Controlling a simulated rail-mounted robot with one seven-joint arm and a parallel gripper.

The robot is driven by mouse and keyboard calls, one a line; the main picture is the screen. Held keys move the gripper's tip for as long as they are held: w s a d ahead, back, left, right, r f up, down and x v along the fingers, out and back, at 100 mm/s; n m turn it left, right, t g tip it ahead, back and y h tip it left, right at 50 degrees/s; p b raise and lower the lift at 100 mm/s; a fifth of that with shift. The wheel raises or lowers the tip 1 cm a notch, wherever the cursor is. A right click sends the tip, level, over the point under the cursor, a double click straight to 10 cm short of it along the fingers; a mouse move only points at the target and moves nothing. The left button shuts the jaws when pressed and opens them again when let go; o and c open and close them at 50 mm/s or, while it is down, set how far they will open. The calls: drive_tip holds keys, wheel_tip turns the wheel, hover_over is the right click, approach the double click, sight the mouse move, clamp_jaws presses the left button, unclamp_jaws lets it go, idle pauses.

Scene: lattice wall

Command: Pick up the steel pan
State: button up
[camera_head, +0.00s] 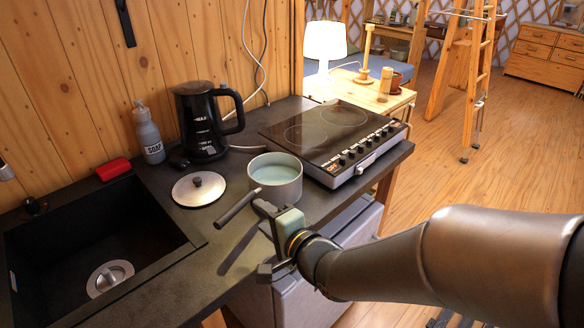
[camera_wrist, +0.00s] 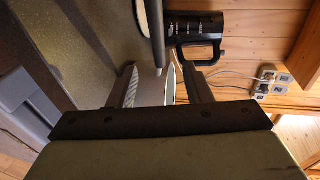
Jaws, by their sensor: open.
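The steel pan (camera_head: 282,188) stands on the dark counter, in front of the hob. Its pale inside is open to view, and its dark handle (camera_head: 238,207) points toward the lower left. My gripper (camera_head: 263,238) is open at the pan's near side, just right of the handle. In the wrist view, part of the pan (camera_wrist: 150,88) shows between the two spread fingers (camera_wrist: 163,85), and the dark handle (camera_wrist: 157,40) extends beyond them. I cannot tell whether a finger touches the pan.
A round lid (camera_head: 199,188) lies left of the pan. A black kettle (camera_head: 203,125), soap bottle (camera_head: 148,135) and red sponge (camera_head: 113,169) stand behind. The hob (camera_head: 330,140) is close at the right, the sink (camera_head: 85,235) at the left. The counter's front edge is below the gripper.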

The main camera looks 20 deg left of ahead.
sight(246, 204)
drive_tip(key=x, duration=1)
drive_tip(key=shift+f+p, duration=0.15)
drive_tip(key=shift+p, duration=0.2)
clamp_jaws()
